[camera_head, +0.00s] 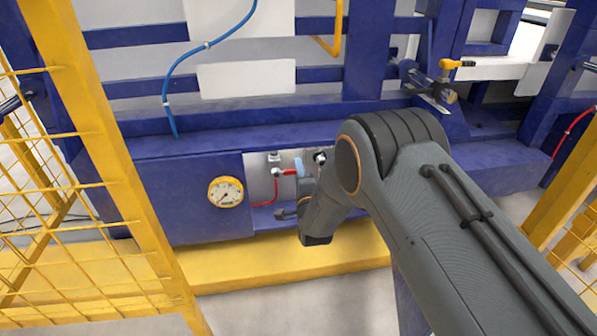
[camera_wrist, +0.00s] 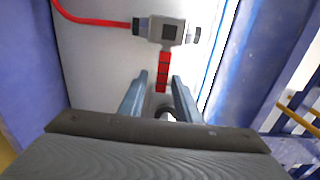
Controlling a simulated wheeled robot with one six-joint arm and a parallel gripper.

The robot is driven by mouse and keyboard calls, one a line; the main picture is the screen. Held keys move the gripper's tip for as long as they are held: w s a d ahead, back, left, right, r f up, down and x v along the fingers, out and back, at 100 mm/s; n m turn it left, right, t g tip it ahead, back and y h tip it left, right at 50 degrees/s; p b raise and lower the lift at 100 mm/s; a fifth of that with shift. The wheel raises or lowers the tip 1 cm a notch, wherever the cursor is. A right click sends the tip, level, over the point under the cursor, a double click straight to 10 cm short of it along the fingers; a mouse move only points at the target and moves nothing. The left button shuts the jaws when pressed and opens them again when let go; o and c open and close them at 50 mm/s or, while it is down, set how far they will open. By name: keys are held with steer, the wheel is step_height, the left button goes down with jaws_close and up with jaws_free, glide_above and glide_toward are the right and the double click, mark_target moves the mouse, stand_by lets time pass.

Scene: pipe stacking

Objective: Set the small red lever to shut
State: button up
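The small red lever (camera_wrist: 163,72) sticks out from a grey valve body (camera_wrist: 166,32) on a pale panel. In the wrist view its free end points toward my gripper (camera_wrist: 160,82). The two blue-grey fingers are apart, one on each side of the lever's end, with a narrow gap showing on both sides. In the head view the red lever (camera_head: 289,172) lies roughly sideways, beside a pale blue finger of my gripper (camera_head: 298,166). My wrist hides the rest of the gripper there.
A round gauge (camera_head: 226,192) with a yellow rim is left of the valve. A red hose (camera_wrist: 95,20) runs from the valve. The blue frame (camera_head: 190,185) edges the recess. A yellow mesh fence (camera_head: 110,150) stands left. A yellow-handled valve (camera_head: 449,65) sits higher right.

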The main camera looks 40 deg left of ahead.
steer(key=p+v, duration=0.3)
steer(key=v, duration=0.4)
steer(key=shift+s+d, duration=0.2)
steer(key=shift+d, duration=0.15)
